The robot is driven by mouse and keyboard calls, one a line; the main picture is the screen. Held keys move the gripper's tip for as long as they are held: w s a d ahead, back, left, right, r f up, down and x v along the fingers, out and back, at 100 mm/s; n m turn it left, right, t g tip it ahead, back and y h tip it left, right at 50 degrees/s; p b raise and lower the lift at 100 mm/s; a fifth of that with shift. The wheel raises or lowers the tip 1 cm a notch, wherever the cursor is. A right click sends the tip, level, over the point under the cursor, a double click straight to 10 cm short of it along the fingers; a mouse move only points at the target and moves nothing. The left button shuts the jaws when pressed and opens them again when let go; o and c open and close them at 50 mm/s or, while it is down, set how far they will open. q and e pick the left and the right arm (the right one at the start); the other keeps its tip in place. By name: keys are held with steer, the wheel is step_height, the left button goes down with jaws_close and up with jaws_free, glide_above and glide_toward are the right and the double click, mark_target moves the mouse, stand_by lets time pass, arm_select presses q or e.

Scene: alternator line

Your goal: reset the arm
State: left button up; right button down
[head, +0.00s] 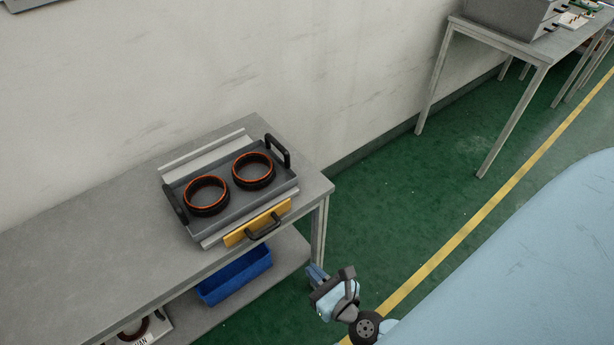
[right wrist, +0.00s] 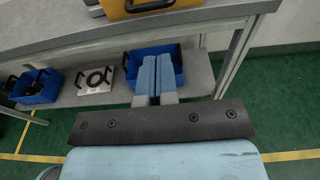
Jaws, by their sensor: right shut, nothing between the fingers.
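My right gripper (head: 316,276) is in the lower middle of the head view, in front of the bench's right end and apart from it. In the right wrist view its two blue fingers (right wrist: 156,78) are together with nothing between them. The grey bench (head: 80,235) carries a dark tray (head: 230,203) with two black handles. Two black rings with orange edges lie in the tray, a left ring (head: 207,196) and a right ring (head: 253,171). My left gripper is not in view.
A blue bin (head: 235,277) stands on the bench's lower shelf. A yellow handled panel (head: 257,223) is at the tray's front. Another table (head: 497,44) stands at the back right. Green floor with a yellow line (head: 470,226) lies clear between them. A light blue surface (head: 530,260) fills the lower right.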

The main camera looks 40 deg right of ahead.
steer(key=shift+r, duration=0.1)
stand_by(0.5)
steer(key=r+m+g+p, duration=0.1)
steer(key=m+g+p, duration=0.1)
steer(key=m, duration=0.9)
steer(key=a+r+m+g+y+p, duration=0.1)
steer(key=m+p, duration=0.3)
steer(key=m, duration=0.7)
steer(key=s+a+r+m+g+y+p, duration=0.1)
steer(key=m+g+p, duration=0.1)
steer(key=m, duration=0.9)
steer(key=shift+r+m+g+p, duration=0.1)
steer(key=shift+m+g+p, duration=0.2)
steer(key=shift+p, duration=0.15)
